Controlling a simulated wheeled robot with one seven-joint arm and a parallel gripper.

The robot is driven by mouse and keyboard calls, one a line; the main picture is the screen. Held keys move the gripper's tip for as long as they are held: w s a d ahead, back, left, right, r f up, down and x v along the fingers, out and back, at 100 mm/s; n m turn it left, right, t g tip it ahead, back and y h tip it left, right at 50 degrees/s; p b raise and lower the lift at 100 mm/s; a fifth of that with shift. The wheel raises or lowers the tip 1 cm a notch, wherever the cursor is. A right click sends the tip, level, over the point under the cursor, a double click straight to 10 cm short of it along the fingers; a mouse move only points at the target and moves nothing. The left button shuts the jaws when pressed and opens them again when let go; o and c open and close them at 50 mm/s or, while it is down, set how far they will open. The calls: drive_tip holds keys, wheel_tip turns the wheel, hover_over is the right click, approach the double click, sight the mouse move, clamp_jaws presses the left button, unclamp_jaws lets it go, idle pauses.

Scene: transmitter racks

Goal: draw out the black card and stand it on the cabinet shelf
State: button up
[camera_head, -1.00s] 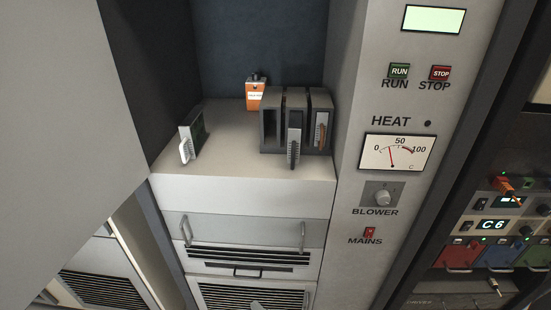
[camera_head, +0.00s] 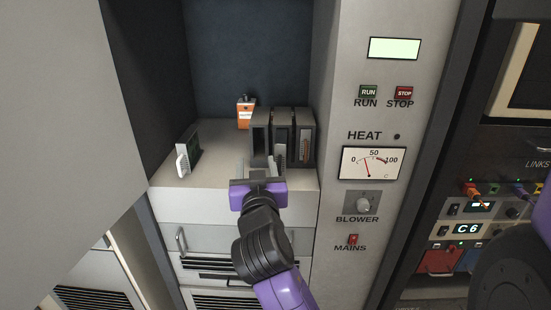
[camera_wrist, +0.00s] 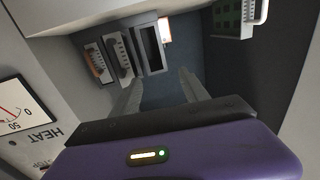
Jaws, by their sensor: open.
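The black card (camera_head: 281,150) sits in the middle slot of a dark three-slot rack (camera_head: 307,117), on the cabinet shelf (camera_head: 168,184). Its grey ribbed handle faces out, and it also shows in the wrist view (camera_wrist: 123,55). My gripper (camera_head: 261,168) is in front of the rack, open and empty, over the shelf's front edge. In the wrist view my two fingers (camera_wrist: 160,82) are spread, with the rack beyond them to the upper left. In the head view my fingers partly hide the lower front of the rack.
The rack's left slot (camera_wrist: 151,48) looks empty; its right slot holds an orange-marked card (camera_head: 304,147). A green card with a white handle (camera_head: 187,155) stands at the shelf's left. An orange box (camera_head: 246,112) is behind the rack. The shelf between is clear.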

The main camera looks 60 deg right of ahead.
sight(280, 147)
drive_tip(key=s+d+g, duration=0.1)
drive_tip(key=s+d+r+m+h, duration=0.1)
drive_tip(key=s+d+m+g, duration=0.1)
drive_tip(key=d, duration=0.1)
drive_tip(key=shift+s+r+g+h, duration=0.25)
drive_tip(key=shift+s+g+h, duration=0.05)
drive_tip(key=shift+s+d+f, duration=0.1)
drive_tip(key=shift+d, duration=0.1)
drive_tip(key=p+x, duration=0.3)
drive_tip(key=x, duration=0.3)
drive_tip(key=shift+d, duration=0.15)
drive_tip(key=shift+w+d+f, duration=0.15)
drive_tip(key=shift+w+d, duration=0.05)
drive_tip(key=shift+d, duration=0.35)
drive_tip(key=shift+c, duration=0.4)
clamp_jaws()
